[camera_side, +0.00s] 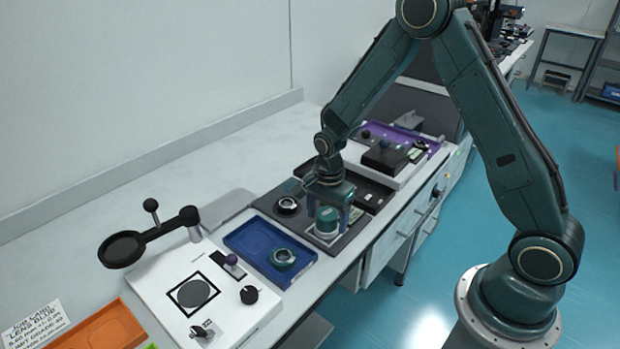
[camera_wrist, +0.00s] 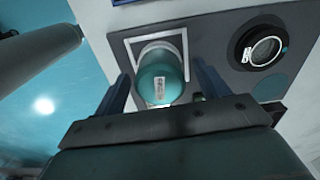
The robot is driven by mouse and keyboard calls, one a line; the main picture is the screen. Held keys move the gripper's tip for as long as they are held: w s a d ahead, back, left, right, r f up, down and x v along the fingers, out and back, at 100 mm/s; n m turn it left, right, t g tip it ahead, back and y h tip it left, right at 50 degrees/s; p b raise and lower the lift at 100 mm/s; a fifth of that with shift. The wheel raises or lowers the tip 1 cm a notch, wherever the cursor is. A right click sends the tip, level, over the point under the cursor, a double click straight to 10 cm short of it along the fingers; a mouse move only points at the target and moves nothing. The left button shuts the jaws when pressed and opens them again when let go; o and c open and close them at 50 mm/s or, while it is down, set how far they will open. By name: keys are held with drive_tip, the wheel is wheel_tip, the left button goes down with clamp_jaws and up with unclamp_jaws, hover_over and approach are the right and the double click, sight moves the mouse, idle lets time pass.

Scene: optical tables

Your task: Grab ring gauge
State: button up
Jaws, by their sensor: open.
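My gripper (camera_side: 328,213) is open above the dark grey plate (camera_side: 351,235). A teal cylinder (camera_side: 326,222) with a pale label stands between its fingers. In the wrist view the fingers (camera_wrist: 163,82) lie on either side of the cylinder (camera_wrist: 160,78), with gaps visible; it sits within a white square outline. A black ring-shaped part (camera_side: 288,205) lies on the same plate, left of the gripper; it also shows at the upper right of the wrist view (camera_wrist: 262,45). A teal-grey ring (camera_side: 283,258) lies in the blue tray. I cannot tell which is the ring gauge.
The blue tray (camera_side: 243,239) is left of the plate. Behind the gripper stand a black tray (camera_side: 374,189) and a white station with a black block (camera_side: 385,157). The bench's back strip is clear.

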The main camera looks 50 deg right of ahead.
sight(327, 212)
idle(0.4)
drive_tip(key=c, duration=1.3)
drive_tip(key=shift+r, duration=0.1)
wheel_tip(327, 212, up, 20)
idle(0.4)
